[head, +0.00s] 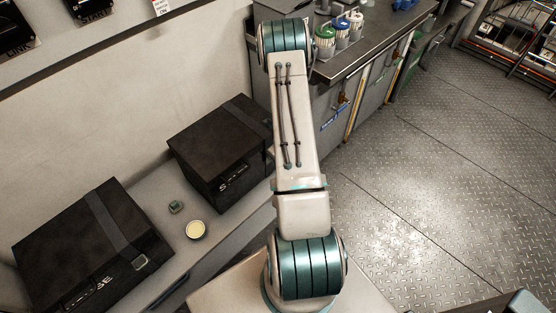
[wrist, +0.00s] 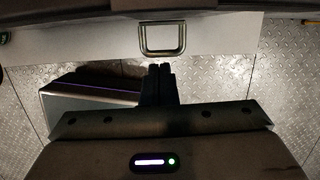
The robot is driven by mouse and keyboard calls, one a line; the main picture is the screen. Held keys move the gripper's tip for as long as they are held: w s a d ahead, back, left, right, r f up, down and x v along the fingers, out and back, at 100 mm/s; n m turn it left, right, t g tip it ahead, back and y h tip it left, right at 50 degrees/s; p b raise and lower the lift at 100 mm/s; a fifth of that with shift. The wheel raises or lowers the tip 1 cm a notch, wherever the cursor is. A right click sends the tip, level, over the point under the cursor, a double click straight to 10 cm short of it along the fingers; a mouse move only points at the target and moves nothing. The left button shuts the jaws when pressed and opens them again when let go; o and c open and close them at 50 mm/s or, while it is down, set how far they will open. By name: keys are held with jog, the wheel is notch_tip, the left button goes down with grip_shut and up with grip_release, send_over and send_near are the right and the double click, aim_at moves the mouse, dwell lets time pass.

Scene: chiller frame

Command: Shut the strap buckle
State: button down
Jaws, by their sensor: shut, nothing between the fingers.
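In the wrist view, a dark metal rectangular loop (wrist: 162,38) shows at top centre, in front of a pale grey surface. It looks like a buckle frame, but I cannot tell if it is the strap buckle. My gripper (wrist: 159,69) is shut and empty, its black fingertips just below the loop in the picture; I cannot tell whether they touch it. In the head view, a dark strap (head: 112,225) runs over the black box (head: 70,252) at lower left, with a small pale buckle (head: 140,263) at its front edge. My gripper is hidden or outside the head view.
A second black box (head: 222,142) stands on the pale ledge, with a small green block (head: 176,207) and a round yellowish-topped item (head: 196,230) between the boxes. A counter (head: 350,62) with bottles is at the top. The metal plate floor (head: 440,170) at right is clear.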

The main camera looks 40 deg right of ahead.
jog(key=p+v, duration=0.2)
jog(key=v, duration=0.7)
jog(key=shift+w+r+p, duration=0.15)
jog(key=shift+w+p, duration=0.15)
jog(key=shift+w, duration=0.1)
jog(key=shift+d, duration=0.15)
